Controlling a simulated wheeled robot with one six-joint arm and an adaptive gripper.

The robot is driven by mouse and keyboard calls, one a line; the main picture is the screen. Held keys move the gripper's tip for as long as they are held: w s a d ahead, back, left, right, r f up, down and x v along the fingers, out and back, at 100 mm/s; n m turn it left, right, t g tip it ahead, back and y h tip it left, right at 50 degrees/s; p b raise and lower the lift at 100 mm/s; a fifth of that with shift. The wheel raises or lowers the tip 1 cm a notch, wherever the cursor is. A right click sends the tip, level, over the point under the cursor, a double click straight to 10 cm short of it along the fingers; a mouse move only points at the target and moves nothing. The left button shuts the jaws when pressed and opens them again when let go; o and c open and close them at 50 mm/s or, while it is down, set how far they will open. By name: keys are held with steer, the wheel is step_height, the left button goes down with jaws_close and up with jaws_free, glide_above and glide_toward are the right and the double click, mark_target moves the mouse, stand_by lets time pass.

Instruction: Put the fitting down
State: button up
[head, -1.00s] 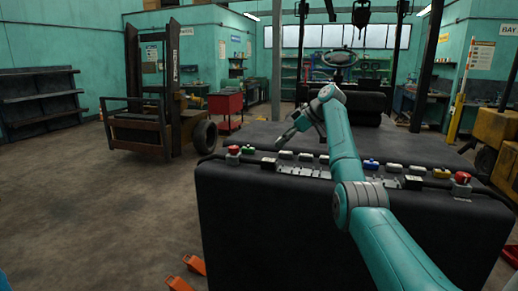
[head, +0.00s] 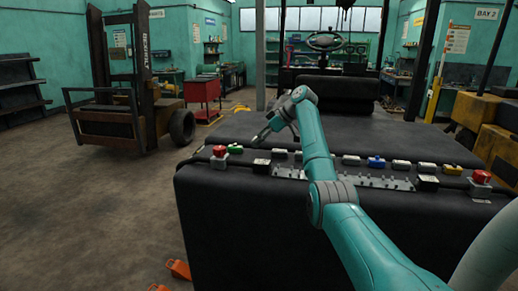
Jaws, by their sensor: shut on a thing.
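My gripper (head: 259,141) hangs over the flat dark deck (head: 215,133) of the stripped forklift, near its left end and just behind the row of parts on its near edge. Its fingers are small and dark in this view. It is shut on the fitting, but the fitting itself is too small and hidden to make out. I cannot tell whether the fitting touches the deck.
Along the near edge stand a red button (head: 220,151), a green part (head: 235,149), a blue part (head: 376,161), a yellow part (head: 452,170), another red button (head: 481,177) and several pale blocks. A seat block (head: 335,93) rises behind. The deck's middle is bare.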

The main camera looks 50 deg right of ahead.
steer(key=shift+f, duration=1.85)
steer(key=shift+f, duration=0.1)
steer(key=o, duration=1.2)
steer(key=v, duration=1.2)
